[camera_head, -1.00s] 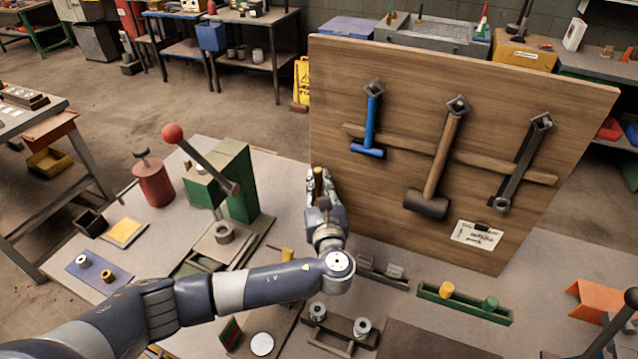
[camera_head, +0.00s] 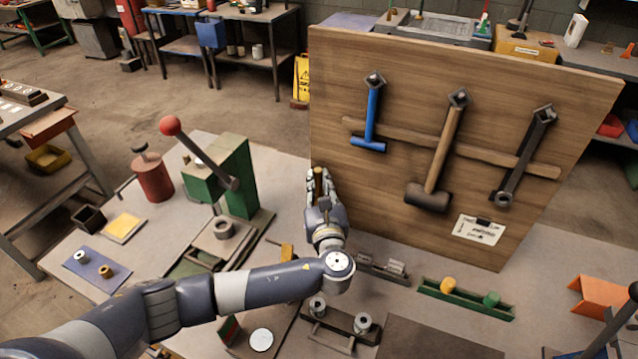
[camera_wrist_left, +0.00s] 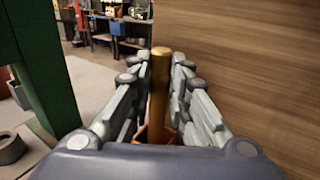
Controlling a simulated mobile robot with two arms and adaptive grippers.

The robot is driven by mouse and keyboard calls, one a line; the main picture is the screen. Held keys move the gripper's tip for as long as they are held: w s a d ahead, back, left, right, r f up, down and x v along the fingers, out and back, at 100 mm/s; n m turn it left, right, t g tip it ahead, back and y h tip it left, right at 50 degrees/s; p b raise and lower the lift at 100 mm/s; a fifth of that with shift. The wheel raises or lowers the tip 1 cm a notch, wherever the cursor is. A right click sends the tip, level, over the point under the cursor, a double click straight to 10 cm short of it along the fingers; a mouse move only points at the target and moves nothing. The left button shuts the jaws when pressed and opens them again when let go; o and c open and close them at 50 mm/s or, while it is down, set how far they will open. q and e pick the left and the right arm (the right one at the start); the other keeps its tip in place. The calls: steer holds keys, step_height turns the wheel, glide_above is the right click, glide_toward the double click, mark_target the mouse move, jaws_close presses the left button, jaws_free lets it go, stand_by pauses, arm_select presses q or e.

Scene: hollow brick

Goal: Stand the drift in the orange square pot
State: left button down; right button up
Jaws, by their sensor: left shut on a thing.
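The drift, a brass-coloured rod (camera_head: 319,181), stands about upright between the fingers of my left gripper (camera_head: 322,186). In the left wrist view the rod (camera_wrist_left: 159,90) rises between the two grey fingers of the gripper (camera_wrist_left: 160,98), which is shut on it. An orange rim, seemingly the orange square pot (camera_wrist_left: 143,134), shows low between the fingers around the rod's lower part. The rod's bottom end is hidden, so I cannot tell whether it touches the pot's floor. In the head view my gripper hides the pot. My right gripper is out of view.
A wooden tool board (camera_head: 400,120) with hanging hammers stands close to the right of my left gripper. A green press (camera_head: 235,175) with a red-knobbed lever stands to its left. A green tray (camera_head: 465,299) and an orange angled piece (camera_head: 590,298) lie to the right.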

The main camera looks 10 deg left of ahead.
arm_select(q)
steer(key=shift+f+b, duration=0.6)
steer(key=shift+f, duration=0.35)
steer(key=shift+f+b, duration=1.35)
steer(key=shift+f, duration=0.75)
stand_by(0.5)
steer(key=c, duration=1.4)
jaws_free()
steer(key=shift+s+f, duration=0.1)
steer(key=v, duration=1.2)
